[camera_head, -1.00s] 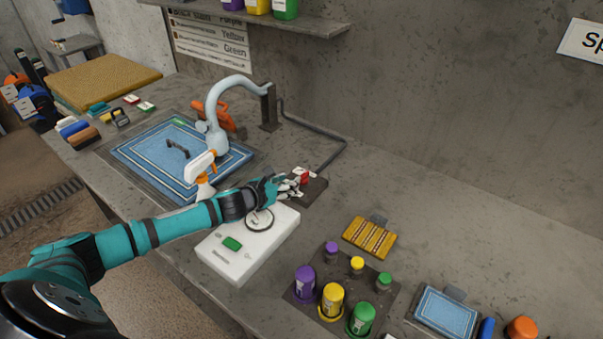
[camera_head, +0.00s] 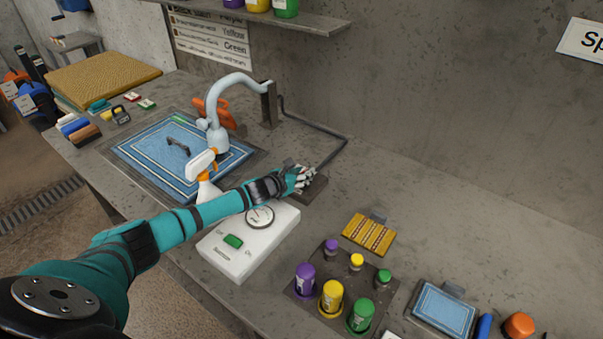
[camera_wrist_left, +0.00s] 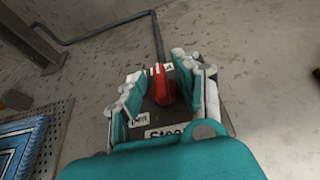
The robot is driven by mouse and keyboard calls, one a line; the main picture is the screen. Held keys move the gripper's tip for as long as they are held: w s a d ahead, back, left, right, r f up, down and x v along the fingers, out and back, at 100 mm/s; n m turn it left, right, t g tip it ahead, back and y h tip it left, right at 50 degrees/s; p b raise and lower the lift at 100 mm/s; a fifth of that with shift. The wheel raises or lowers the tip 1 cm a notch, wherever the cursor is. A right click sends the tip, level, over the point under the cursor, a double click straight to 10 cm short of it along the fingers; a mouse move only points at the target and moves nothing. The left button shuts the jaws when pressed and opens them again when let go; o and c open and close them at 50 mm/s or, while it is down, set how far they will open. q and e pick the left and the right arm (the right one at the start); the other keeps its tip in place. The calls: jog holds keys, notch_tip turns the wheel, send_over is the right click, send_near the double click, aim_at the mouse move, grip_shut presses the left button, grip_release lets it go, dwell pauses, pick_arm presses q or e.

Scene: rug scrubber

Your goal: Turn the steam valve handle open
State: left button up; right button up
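The red steam valve handle (camera_wrist_left: 165,87) sits on a dark plate (camera_wrist_left: 160,117) in the left wrist view, with white labels around it, one partly readable as "Steam". A pipe runs from the plate toward the wall. My left gripper (camera_wrist_left: 163,88) is open, with one finger on each side of the handle. The right-hand finger looks closer to it; I cannot tell if it touches. In the head view my left gripper (camera_head: 303,178) is over the valve plate (camera_head: 313,192) and hides the handle. My right gripper is not in view.
A white box with a dial and green switch (camera_head: 233,241) lies under my left forearm. A spray bottle (camera_head: 201,166) and a blue rug (camera_head: 140,150) are left of it. Several coloured bottles (camera_head: 331,298) stand to the right. A curved pale arm (camera_head: 213,105) rises behind.

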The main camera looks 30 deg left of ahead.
pick_arm(q)
grip_shut()
